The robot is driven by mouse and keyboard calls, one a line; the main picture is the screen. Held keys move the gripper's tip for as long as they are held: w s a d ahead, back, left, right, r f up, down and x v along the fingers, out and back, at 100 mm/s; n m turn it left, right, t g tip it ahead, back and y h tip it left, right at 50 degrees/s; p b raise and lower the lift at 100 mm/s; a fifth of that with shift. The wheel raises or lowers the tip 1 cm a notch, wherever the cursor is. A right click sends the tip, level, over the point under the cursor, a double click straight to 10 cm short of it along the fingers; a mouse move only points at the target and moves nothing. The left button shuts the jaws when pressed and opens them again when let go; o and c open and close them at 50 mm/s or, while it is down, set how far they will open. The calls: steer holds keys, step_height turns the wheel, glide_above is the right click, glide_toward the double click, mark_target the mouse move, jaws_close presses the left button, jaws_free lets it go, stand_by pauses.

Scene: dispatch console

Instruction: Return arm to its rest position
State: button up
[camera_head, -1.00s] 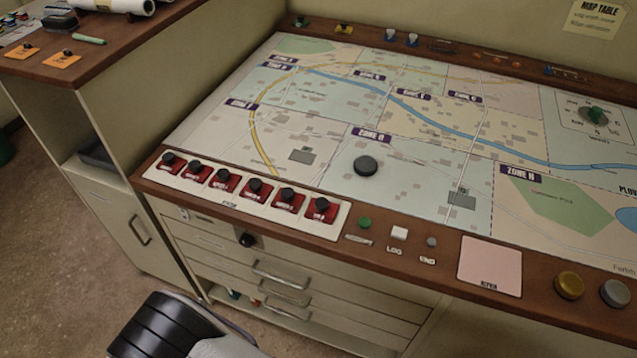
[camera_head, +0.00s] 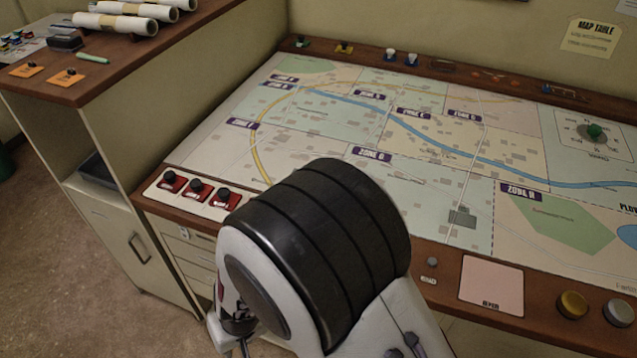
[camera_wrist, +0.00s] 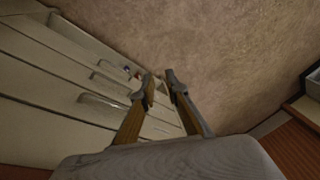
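My arm, white with a large black ribbed joint, rises in the head view over the front left of the map table (camera_head: 560,263). My gripper (camera_wrist: 160,77) shows in the wrist view, pointing down past the drawer fronts (camera_wrist: 62,82) toward the floor. Its two fingers are apart by a narrow gap, with nothing between them. In the head view I cannot make out the fingertips. My arm hides part of the row of red switches (camera_head: 196,190) and the map's lower left middle.
A wooden-topped cabinet (camera_head: 128,75) with paper rolls (camera_head: 115,22) stands at the left. A pink pad (camera_head: 491,285), a gold button (camera_head: 572,305) and a silver button (camera_head: 619,312) lie along the table's front edge. The floor (camera_head: 75,250) at lower left is clear.

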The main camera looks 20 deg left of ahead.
steer(key=w+d+r+m, duration=0.2)
steer(key=w+d+r, duration=0.1)
steer(key=d+r, duration=0.6)
steer(key=w+d+r+m, duration=0.1)
steer(key=w+d+r, duration=0.2)
steer(key=d+r, duration=0.6)
steer(key=d+r+m+t+h, duration=0.1)
steer(key=d+r+m+t, duration=0.1)
steer(key=d+r, duration=0.3)
steer(key=d+r+m+t, duration=0.2)
steer(key=d+r, duration=0.3)
steer(key=d, duration=0.8)
steer(key=d+r+m+t+h, duration=0.1)
steer(key=d+r+m+t, duration=0.1)
steer(key=d+r, duration=0.3)
steer(key=shift+s+d+m+h, duration=0.35)
steer(key=shift+d+m, duration=0.35)
steer(key=shift+d, duration=1.55)
steer(key=shift+f, duration=0.1)
